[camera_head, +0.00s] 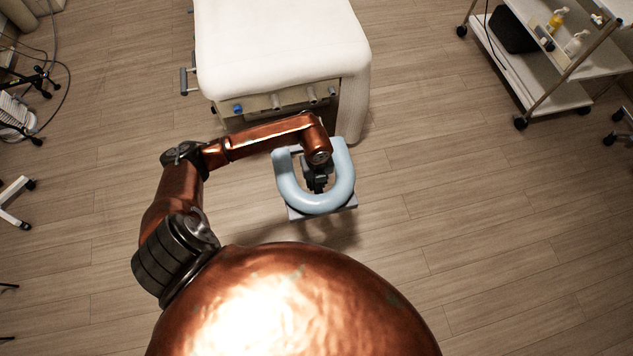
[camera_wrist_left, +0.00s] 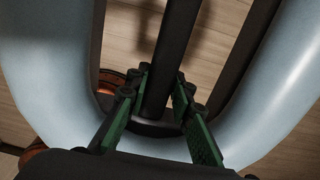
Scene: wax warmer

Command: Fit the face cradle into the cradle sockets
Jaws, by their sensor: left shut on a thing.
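The face cradle (camera_head: 317,204) is a pale blue U-shaped pad on a frame, held above the floor with its open side towards the massage table. My left gripper (camera_head: 318,180) reaches down inside the U. In the left wrist view, the gripper's green fingers (camera_wrist_left: 161,80) are shut on a dark bar of the cradle frame (camera_wrist_left: 178,35), with the blue pad (camera_wrist_left: 40,70) curving on both sides. The cradle sockets (camera_head: 294,98) appear to be among the round fittings on the table's end panel, apart from the cradle; holes cannot be made out. My right gripper is not in view.
The massage table (camera_head: 275,45) with its white cover stands ahead at the top. A wheeled trolley (camera_head: 545,85) with bottles is at upper right. Chair or stand legs (camera_head: 18,200) and cables lie at the left. The floor right of the cradle is clear.

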